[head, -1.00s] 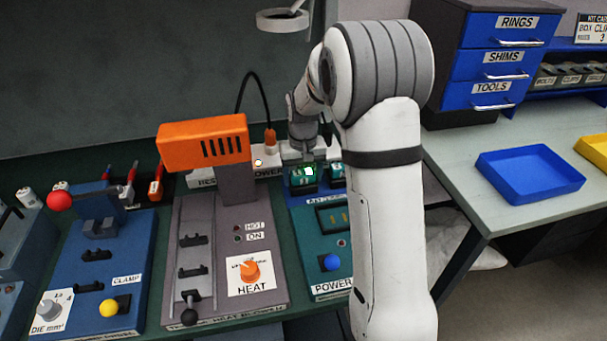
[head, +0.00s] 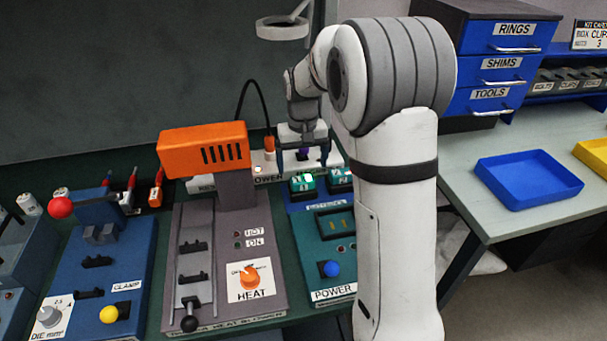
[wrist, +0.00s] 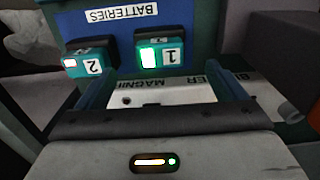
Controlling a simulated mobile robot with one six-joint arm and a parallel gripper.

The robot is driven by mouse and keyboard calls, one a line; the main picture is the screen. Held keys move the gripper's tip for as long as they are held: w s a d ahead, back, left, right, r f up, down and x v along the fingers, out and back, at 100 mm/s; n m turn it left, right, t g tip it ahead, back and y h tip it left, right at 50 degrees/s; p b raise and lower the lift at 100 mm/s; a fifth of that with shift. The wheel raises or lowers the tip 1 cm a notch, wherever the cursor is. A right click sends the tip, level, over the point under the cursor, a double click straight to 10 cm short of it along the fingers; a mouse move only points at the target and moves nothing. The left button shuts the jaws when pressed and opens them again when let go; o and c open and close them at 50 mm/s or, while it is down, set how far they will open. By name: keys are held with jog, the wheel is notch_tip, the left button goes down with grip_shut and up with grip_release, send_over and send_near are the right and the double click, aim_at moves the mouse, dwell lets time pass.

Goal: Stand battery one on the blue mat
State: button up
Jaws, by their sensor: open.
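Battery one (head: 303,187) is a teal and dark block with a white "1" label and a glowing green window. It stands on the blue mat (head: 293,207), which has a "BATTERIES" label along its front. In the wrist view, battery one (wrist: 160,50) is upside down in the picture, on the blue mat (wrist: 190,20), just beyond my fingers. My gripper (head: 303,158) is open and empty, above and behind battery one.
Battery two (head: 340,178), with a red window in the wrist view (wrist: 90,58), stands beside battery one. A white labelled strip (head: 262,174) runs behind. The orange heat blower (head: 204,148) is left, and the teal power unit (head: 330,250) is in front.

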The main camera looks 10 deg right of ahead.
aim_at(302, 179)
jog(key=s+r+t, duration=0.1)
jog(key=s+r, duration=0.3)
jog(key=s, duration=0.3)
jog(key=s+r, duration=0.4)
jog(key=s, duration=0.3)
jog(key=s+f+t, duration=0.1)
jog(key=s+f, duration=0.2)
jog(key=s, duration=1)
jog(key=shift+d, duration=0.3)
jog(key=shift+w, duration=0.1)
